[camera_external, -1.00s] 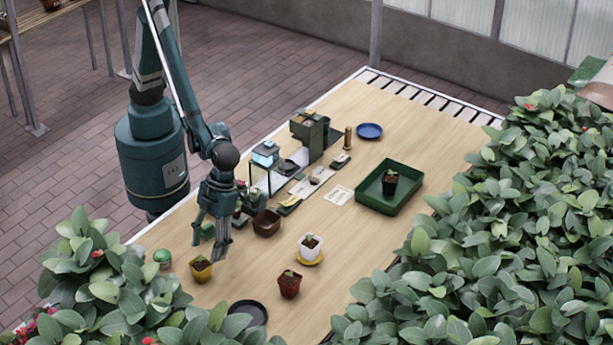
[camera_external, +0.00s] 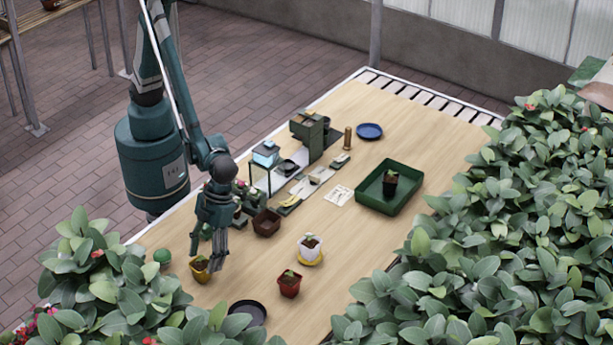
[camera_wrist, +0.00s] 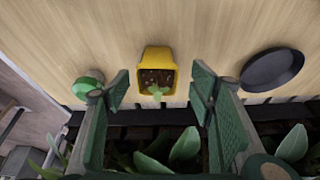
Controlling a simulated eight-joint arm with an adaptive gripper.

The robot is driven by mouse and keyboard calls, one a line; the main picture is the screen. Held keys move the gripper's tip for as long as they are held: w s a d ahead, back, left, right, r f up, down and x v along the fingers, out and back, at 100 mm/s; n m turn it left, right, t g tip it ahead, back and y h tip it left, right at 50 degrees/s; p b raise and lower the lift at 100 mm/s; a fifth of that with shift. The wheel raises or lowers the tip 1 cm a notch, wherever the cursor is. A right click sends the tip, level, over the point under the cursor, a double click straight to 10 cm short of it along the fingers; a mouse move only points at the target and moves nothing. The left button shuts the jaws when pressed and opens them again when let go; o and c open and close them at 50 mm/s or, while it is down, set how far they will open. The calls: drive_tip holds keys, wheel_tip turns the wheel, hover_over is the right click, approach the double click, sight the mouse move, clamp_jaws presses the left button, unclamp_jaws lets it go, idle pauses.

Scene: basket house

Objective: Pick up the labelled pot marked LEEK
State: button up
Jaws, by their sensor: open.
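No LEEK label is readable on any pot. A yellow pot (camera_external: 198,274) with soil and a small green sprout stands at the table's near left; its top is partly behind my gripper. In the wrist view the yellow pot (camera_wrist: 170,89) sits ahead of and between my spread fingers. My gripper (camera_external: 206,257) is open and empty, close to this pot; it also shows in the wrist view (camera_wrist: 160,92). Other planted pots are a white pot (camera_external: 308,254) on a yellow saucer (camera_external: 312,263), a red-brown pot (camera_external: 289,289) and a black pot (camera_external: 389,189) in a green tray (camera_external: 416,194).
A green-topped round object (camera_external: 162,256) stands left of the yellow pot, and a dark saucer (camera_external: 249,312) lies to its right. An empty brown pot (camera_external: 266,226) and a small glass case (camera_external: 260,178) stand behind. Leafy plants (camera_external: 480,230) crowd the right side.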

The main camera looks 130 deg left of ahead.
sight(203, 261)
drive_tip(key=shift+f, duration=0.1)
drive_tip(key=shift+s+b+x, duration=0.2)
drive_tip(key=shift+b+x, duration=0.6)
drive_tip(key=shift+x, duration=1.75)
drive_tip(key=shift+a, duration=0.1)
drive_tip(key=shift+c, duration=0.5)
drive_tip(key=c, duration=1)
